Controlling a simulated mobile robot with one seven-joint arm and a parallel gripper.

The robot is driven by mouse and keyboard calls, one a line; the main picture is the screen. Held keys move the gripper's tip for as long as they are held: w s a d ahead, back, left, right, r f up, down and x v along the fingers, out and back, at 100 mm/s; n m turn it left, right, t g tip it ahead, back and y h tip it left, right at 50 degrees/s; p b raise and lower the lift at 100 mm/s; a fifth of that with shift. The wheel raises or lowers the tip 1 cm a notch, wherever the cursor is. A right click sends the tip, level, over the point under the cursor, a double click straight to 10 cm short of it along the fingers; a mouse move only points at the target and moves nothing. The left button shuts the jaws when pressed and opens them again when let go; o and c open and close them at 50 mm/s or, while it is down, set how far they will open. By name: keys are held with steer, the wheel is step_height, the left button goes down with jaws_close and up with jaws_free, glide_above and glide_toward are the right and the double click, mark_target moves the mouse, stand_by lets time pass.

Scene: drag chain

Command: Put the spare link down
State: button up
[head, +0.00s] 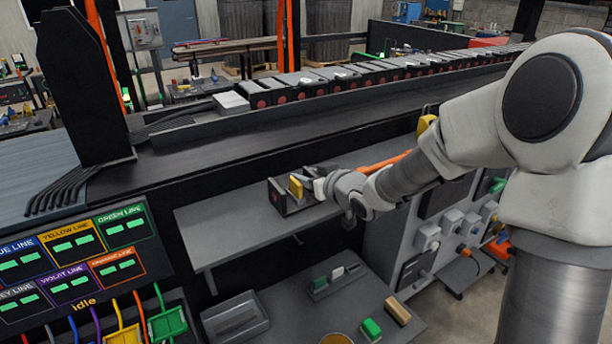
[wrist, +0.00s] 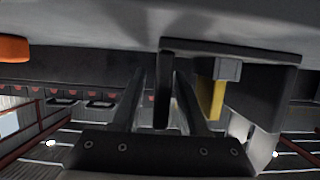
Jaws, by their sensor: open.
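The spare link (head: 283,198), a dark bracket-like piece with a red dot on its side, stands on the grey shelf (head: 225,232) below the chain. My gripper (head: 308,188) is at its right side, partly hiding it. In the wrist view the link (wrist: 262,92) shows as a dark frame against the grey surface at the top. One of its thin walls stands between the two fingers of my gripper (wrist: 162,100). The fingers are open, with gaps beside the wall. A yellow piece (wrist: 217,98) shows beside the link, also in the head view (head: 296,187).
The long drag chain (head: 330,78) lies in its trough (head: 300,112) above and behind the shelf. An orange bar (head: 388,162) runs behind my forearm. A lower table (head: 350,300) holds small coloured blocks and a grey tray (head: 235,318). The shelf's left part is clear.

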steer(key=v, duration=1.1)
steer(key=shift+s+d+p, duration=0.2)
steer(key=shift+s+p, duration=0.1)
steer(key=shift+p, duration=0.15)
steer(key=shift+r, duration=0.1)
steer(key=w+d+r+t+h+b, duration=0.1)
steer(key=d+r+t+h+b, duration=0.1)
steer(key=d+r+h, duration=0.3)
steer(key=s+d+m+g+h+b, duration=0.25)
steer(key=s+d+m, duration=0.2)
steer(key=s, duration=0.25)
steer(key=s+f+m+g, duration=0.1)
steer(key=s+f+g, duration=0.1)
steer(key=s, duration=0.7)
steer(key=s+d+f+m+g, duration=0.1)
steer(key=s+f+g, duration=0.2)
steer(key=s, duration=0.6)
steer(key=shift+s+d+f+b, duration=0.2)
steer(key=shift+s+f+b, duration=0.15)
steer(key=shift+f, duration=0.4)
steer(key=shift+g, duration=0.25)
